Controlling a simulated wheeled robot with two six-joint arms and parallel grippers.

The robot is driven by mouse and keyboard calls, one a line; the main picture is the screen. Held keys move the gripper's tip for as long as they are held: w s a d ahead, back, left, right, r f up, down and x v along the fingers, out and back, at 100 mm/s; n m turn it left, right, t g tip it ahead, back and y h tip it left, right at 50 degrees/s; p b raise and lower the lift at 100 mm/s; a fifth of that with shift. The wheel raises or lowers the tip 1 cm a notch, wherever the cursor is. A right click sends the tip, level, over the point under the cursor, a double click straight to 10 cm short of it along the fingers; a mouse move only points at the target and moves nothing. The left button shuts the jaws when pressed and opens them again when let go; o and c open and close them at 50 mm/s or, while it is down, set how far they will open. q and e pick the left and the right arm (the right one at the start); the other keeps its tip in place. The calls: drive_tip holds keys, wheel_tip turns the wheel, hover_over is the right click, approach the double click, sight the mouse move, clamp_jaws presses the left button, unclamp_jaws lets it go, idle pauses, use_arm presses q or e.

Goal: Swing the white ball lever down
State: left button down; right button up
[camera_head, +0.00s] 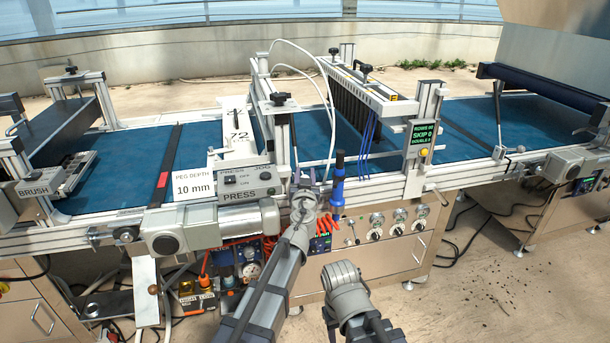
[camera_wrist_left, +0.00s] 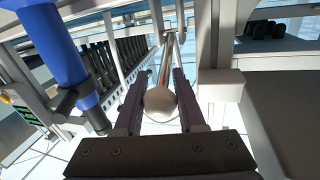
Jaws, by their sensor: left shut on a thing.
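The white ball (camera_wrist_left: 160,101) of the lever sits between the two fingers of my left gripper (camera_wrist_left: 157,108) in the left wrist view. The fingers are shut on the ball, one on each side. The lever's metal rod (camera_wrist_left: 167,58) runs away from the ball toward the machine, between the fingers. In the head view my left gripper (camera_head: 304,196) is at the front of the machine, just right of the PRESS box (camera_head: 248,183). There it hides the ball. My right arm shows low in the middle, but its fingers cannot be seen.
A blue upright tool (camera_head: 338,185) stands close to the right of my left gripper and also shows in the left wrist view (camera_wrist_left: 58,50). The control panel with knobs (camera_head: 375,234) is below. The blue belt (camera_head: 205,140) runs behind. A green display (camera_head: 422,132) is further right.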

use_arm(q)
drive_tip(key=w+g+p, duration=0.1)
drive_tip(key=p, duration=0.3)
drive_tip(key=r+g+p, duration=0.1)
drive_tip(key=g+p, duration=0.1)
drive_tip(key=p, duration=0.2)
drive_tip(key=w+a+r+n+g+p, duration=0.1)
drive_tip(key=g+p, duration=0.1)
drive_tip(key=p, duration=0.2)
drive_tip(key=shift+w+h, duration=0.35)
drive_tip(key=shift+h, duration=0.05)
drive_tip(key=c, duration=0.5)
unclamp_jaws()
